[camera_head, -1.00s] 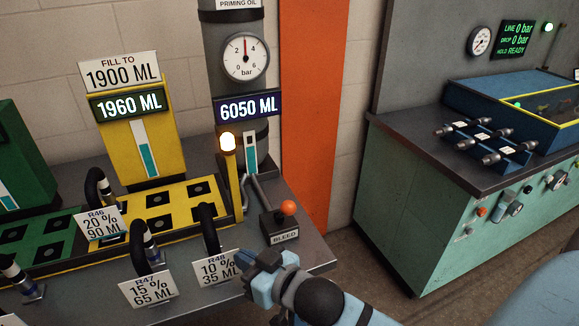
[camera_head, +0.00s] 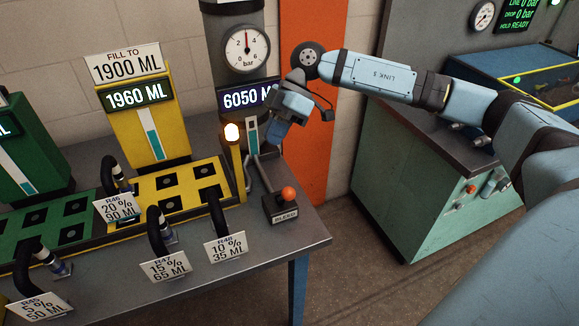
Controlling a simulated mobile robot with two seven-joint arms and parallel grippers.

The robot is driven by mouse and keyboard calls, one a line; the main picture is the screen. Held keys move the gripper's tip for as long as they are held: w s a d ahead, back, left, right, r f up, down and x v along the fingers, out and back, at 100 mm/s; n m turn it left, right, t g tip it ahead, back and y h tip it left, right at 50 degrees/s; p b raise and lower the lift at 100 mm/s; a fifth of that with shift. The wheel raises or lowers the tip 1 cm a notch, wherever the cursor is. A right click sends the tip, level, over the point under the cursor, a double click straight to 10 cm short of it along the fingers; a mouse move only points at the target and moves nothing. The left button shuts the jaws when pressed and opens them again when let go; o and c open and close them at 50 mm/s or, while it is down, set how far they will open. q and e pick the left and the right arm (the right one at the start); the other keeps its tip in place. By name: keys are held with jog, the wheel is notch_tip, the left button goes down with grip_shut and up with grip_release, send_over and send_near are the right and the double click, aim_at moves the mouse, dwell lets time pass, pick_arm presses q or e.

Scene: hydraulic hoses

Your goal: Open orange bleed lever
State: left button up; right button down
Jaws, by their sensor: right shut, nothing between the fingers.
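The bleed lever with its orange ball knob (camera_head: 288,193) stands on a small dark block at the front right corner of the grey bench. The block carries a BLEED label (camera_head: 286,216). My right gripper (camera_head: 272,149) comes in from the right, points downward, and is shut and empty. In the picture it is above and slightly left of the knob, apart from it, in front of the dark oil column. Its body partly covers the 6050 ML display (camera_head: 246,97). My left gripper is not in view.
A lit lamp on a yellow post (camera_head: 236,160) and a grey pipe stand left of the lever. A yellow unit (camera_head: 152,130) reads 1960 ML under a FILL TO 1900 ML sign. Black hoses with tags, such as R48 (camera_head: 226,248), line the bench front. A green cabinet (camera_head: 425,205) stands right.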

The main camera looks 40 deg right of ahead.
jog(key=d+r+m+h, duration=0.2)
jog(key=d, duration=0.4)
jog(key=p, duration=0.3)
send_near(285, 196)
notch_tip(285, 196, down, 5)
jog(key=w+a, duration=0.1)
jog(key=a, duration=0.1)
jog(key=shift+w+d+f+h, duration=0.2)
jog(key=shift+w+f+h, duration=0.1)
jog(key=shift+h, duration=0.1)
